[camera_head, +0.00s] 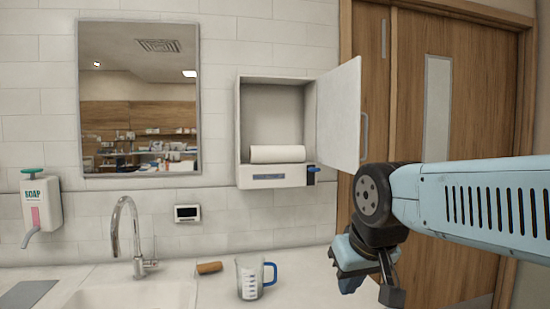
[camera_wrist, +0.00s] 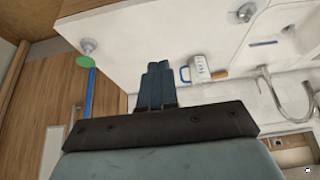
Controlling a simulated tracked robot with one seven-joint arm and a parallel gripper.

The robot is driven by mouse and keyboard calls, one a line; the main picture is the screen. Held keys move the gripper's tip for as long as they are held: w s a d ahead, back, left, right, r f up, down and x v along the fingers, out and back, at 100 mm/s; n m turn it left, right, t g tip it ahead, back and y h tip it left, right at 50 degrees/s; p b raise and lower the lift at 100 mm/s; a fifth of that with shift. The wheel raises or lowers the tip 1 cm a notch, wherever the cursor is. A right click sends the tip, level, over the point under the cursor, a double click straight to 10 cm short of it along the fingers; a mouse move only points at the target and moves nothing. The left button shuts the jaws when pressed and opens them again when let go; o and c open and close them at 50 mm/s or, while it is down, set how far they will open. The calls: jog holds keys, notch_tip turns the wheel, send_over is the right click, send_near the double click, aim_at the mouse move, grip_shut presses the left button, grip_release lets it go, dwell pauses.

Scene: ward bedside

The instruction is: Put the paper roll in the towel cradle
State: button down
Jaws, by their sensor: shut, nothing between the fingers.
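The white paper roll (camera_head: 277,154) lies sideways low inside the open white wall box (camera_head: 242,125), which looks like the towel cradle. Whether the roll is seated on any holder cannot be told. The box's hinged door (camera_head: 340,115) stands open to the right. My gripper (camera_head: 350,281) is below and right of the box, above the counter and apart from the roll. In the wrist view its dark fingers (camera_wrist: 153,68) are shut together and empty. The roll cannot be made out in the wrist view.
A measuring jug (camera_head: 249,278) with a blue handle and a brown cylinder (camera_head: 209,267) are on the counter (camera_head: 310,285), left of my gripper. A curved tap (camera_head: 118,235), a soap dispenser (camera_head: 41,205) and a mirror (camera_head: 138,100) are farther left. A wooden door (camera_head: 480,120) is behind my arm.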

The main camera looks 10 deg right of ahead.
jog(key=m+t, duration=1.2)
jog(key=m, duration=0.6)
send_near(279, 156)
jog(key=w, duration=0.7)
jog(key=shift+f, duration=0.1)
jog(key=shift+w, duration=2.8)
jog(key=shift+s, duration=0.15)
